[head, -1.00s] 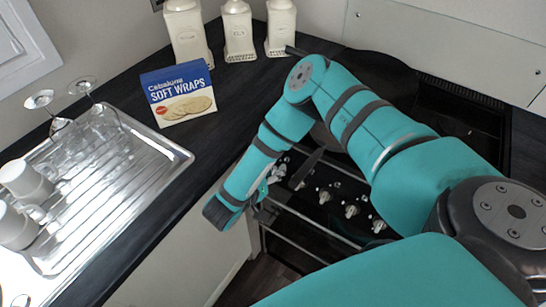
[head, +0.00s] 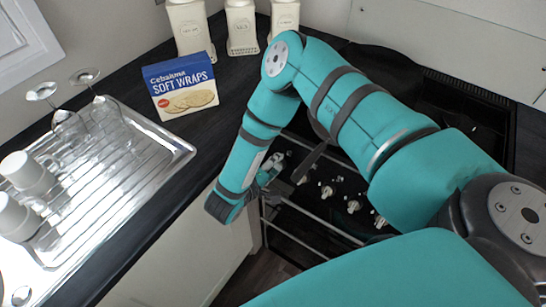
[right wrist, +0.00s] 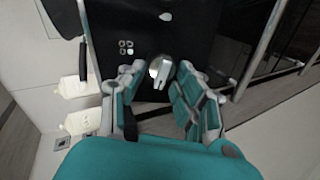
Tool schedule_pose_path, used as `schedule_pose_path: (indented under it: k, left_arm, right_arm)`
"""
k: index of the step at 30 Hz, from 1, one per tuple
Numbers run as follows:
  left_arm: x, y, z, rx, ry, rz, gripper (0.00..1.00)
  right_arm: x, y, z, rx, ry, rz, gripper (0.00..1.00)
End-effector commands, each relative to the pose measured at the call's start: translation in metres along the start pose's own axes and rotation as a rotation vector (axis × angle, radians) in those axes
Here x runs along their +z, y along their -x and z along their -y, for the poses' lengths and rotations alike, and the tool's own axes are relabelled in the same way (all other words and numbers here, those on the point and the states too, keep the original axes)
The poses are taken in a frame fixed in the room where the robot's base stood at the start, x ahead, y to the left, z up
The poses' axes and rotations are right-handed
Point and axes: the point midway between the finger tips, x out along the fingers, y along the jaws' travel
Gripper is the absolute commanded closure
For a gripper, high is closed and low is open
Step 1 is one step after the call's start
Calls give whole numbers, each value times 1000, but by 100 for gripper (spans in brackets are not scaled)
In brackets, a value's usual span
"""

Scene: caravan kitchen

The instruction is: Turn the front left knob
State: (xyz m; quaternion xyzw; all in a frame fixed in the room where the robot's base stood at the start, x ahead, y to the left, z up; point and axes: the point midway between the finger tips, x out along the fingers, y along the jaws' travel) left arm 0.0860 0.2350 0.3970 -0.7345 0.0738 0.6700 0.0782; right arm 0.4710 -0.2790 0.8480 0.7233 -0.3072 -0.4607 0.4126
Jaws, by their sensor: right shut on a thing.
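The stove front (head: 318,205) is dark, with a row of several small pale knobs (head: 326,193). My right gripper (head: 272,168) is at the left end of this row, partly hidden by my arm. In the right wrist view, the fingers of my right gripper (right wrist: 161,72) stand on both sides of a silver knob (right wrist: 159,76) on the black panel. The gripper is shut on this knob, though contact at the fingertips is hard to see. A printed mark of small squares (right wrist: 126,47) is beside the knob. My left gripper is not in view.
A metal rail (head: 310,212) runs along the stove below the knobs. The dark counter (head: 225,120) holds a blue Soft Wraps box (head: 181,86) and white canisters (head: 240,28). A metal drainer (head: 120,165) with glasses and white mugs is on the left.

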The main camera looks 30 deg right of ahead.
Motion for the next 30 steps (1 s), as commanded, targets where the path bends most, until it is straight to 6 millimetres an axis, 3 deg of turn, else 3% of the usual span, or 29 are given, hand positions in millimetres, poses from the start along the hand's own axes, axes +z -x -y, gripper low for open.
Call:
schedule_pose_path:
  k: [12,30]
  left_arm:
    - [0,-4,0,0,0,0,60]
    - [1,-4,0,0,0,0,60]
  right_arm:
    - [1,0,3,-12,209,0,100]
    - [1,1,3,-14,243,0,100]
